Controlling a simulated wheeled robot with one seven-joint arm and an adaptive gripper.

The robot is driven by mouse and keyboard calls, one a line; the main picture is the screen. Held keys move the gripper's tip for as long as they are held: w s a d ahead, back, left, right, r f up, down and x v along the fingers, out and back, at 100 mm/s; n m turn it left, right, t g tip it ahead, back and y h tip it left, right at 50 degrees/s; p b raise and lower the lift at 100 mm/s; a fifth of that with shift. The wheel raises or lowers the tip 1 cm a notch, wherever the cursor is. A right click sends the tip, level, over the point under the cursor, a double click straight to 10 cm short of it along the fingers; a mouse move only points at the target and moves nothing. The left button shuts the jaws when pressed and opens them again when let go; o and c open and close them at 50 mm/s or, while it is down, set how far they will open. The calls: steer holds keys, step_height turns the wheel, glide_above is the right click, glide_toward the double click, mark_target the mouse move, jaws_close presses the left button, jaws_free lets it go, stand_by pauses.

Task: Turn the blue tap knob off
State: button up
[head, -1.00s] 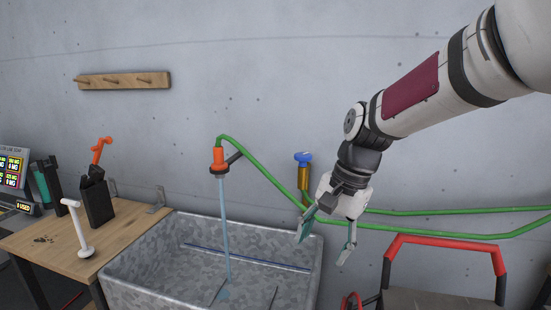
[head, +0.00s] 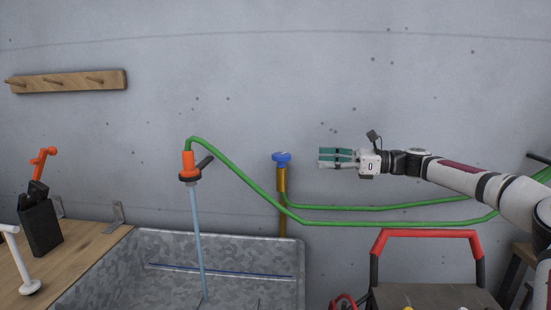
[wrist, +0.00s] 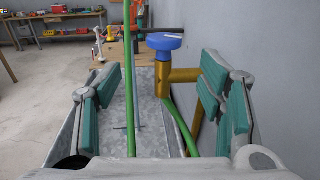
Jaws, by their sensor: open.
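Water (head: 197,240) runs from the orange hose nozzle (head: 188,164) into the basin.
A green hose (head: 390,207) runs along the wall below my arm. The metal basin (head: 275,250) stands below left. A red-handled cart (head: 425,234) stands below my arm. A wooden peg rail (head: 70,81) and a workbench (head: 90,250) are at the left.

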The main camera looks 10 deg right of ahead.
mark_target(281, 154)
steer(key=x, duration=1.3)
steer(key=shift+w+d+r, duration=0.1)
steer(key=shift+w+r, duration=0.05)
steer(key=shift+w, duration=0.15)
steer(key=shift+c, duration=0.2)
steer(key=c, duration=1)
